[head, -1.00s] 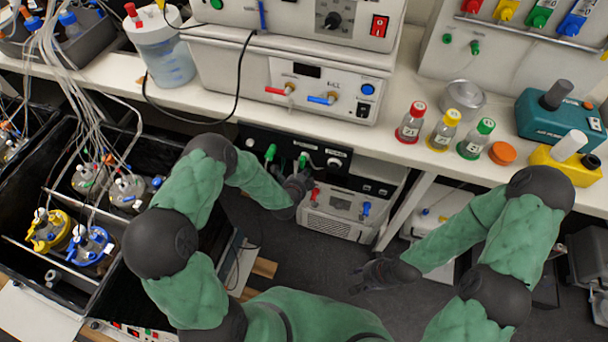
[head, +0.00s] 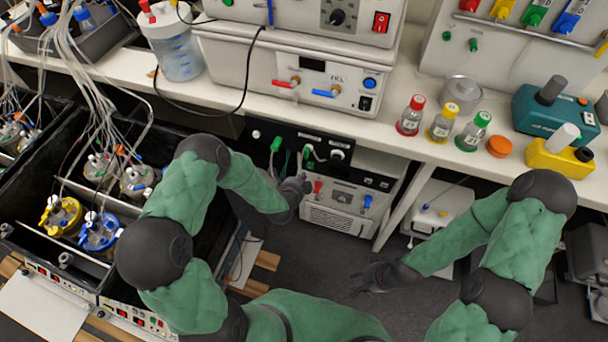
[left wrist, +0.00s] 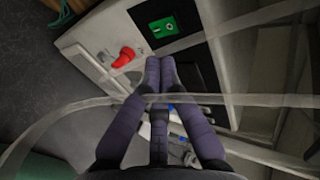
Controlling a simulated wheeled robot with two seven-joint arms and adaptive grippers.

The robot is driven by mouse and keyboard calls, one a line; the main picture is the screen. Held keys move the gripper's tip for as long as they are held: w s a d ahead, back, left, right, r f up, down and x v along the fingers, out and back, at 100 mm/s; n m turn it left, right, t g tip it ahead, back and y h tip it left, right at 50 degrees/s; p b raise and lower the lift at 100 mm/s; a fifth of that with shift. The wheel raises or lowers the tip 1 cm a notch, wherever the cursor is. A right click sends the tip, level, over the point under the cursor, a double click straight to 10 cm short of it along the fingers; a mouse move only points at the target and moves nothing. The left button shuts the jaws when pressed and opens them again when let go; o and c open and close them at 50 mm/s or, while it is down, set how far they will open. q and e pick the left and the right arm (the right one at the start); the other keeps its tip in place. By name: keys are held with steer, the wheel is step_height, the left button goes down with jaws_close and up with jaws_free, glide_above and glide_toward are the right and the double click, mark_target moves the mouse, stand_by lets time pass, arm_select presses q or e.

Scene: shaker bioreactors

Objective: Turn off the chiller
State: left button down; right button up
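A boxy white unit with a front grille (head: 338,220) stands under the bench; it appears to be the chiller. It has a red valve handle (head: 318,187), a blue one (head: 367,202) and a dark strip along its top front. My left gripper (head: 305,183) is at its upper left, close to the red handle. Contact cannot be told. My right gripper (head: 360,280) looks open and empty over the floor.
A black panel (head: 268,133) with green plugs hangs under the bench edge, above the unit. Another white unit with red and blue valves (head: 312,78) is on the bench. Capped bottles (head: 441,125) stand to its right. A black tub with flasks (head: 62,217) is at left.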

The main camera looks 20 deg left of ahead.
arm_select(q)
steer(key=r+p+v, duration=0.1)
steer(key=p+v, duration=0.1)
steer(key=v, duration=0.4)
arm_select(e)
step_height(320, 180, up, 3)
steer(key=shift+s+f, duration=0.1)
arm_select(q)
steer(key=shift+s, duration=0.1)
